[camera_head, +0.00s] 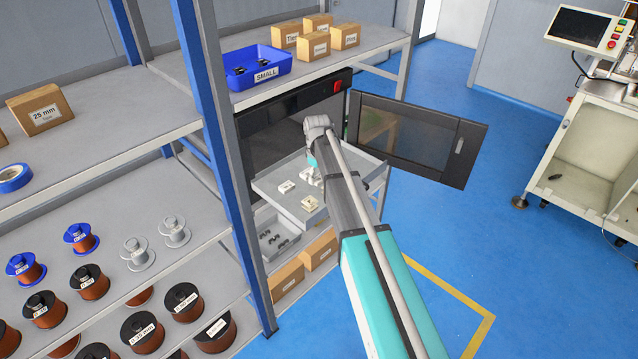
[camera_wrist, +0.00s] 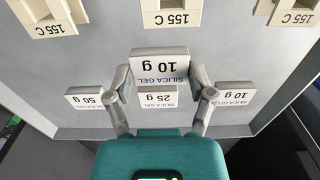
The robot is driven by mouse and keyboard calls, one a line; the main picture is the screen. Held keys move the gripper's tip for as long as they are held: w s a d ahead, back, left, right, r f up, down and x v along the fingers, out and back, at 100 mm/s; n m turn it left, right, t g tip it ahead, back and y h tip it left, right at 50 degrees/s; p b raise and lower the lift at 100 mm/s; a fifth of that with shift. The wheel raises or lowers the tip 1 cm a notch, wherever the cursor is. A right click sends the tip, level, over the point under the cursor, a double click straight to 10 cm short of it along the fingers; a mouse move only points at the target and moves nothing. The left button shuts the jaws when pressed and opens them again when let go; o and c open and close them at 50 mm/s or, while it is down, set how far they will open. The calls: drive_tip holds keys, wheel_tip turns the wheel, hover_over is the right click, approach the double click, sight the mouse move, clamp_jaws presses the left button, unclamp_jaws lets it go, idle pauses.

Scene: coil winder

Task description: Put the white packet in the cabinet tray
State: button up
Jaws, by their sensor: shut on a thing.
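My gripper (camera_wrist: 161,78) is shut on a white packet (camera_wrist: 160,66) marked silica gel 10 g, one finger at each side. In the wrist view the packet is in front of the grey cabinet tray (camera_wrist: 95,70); I cannot tell whether it touches the floor. Smaller-looking white packets marked 50 g (camera_wrist: 90,98), 25 g (camera_wrist: 157,98) and 10 g (camera_wrist: 232,98) lie in a row near the tray's edge. In the head view my gripper (camera_head: 312,176) is over the pulled-out tray (camera_head: 268,186), and my arm hides part of it.
Cream blocks marked 155 C (camera_wrist: 300,14) lie at the tray's other side. The cabinet's dark door (camera_head: 415,138) stands open to the right. A blue shelf post (camera_head: 222,150) rises left of the tray. A grey bin (camera_head: 277,240) and cardboard boxes (camera_head: 287,279) are below.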

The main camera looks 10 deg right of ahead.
sight(318, 177)
drive_tip(key=shift+f+b, duration=0.3)
drive_tip(key=shift+f, duration=0.35)
drive_tip(key=shift+f, duration=0.15)
drive_tip(key=o, duration=0.9)
wheel_tip(318, 177, up, 12)
drive_tip(key=p, duration=1.2)
drive_tip(key=shift+r, duration=0.2)
drive_tip(key=s+d+m, duration=0.1)
drive_tip(key=s+m, duration=0.1)
drive_tip(key=s, duration=0.7)
drive_tip(key=s+d+m, duration=0.1)
drive_tip(key=s+m, duration=0.1)
drive_tip(key=s, duration=0.7)
drive_tip(key=s+d+m, duration=0.1)
drive_tip(key=s+m, duration=0.2)
drive_tip(key=s, duration=0.6)
drive_tip(key=shift+s, duration=0.3)
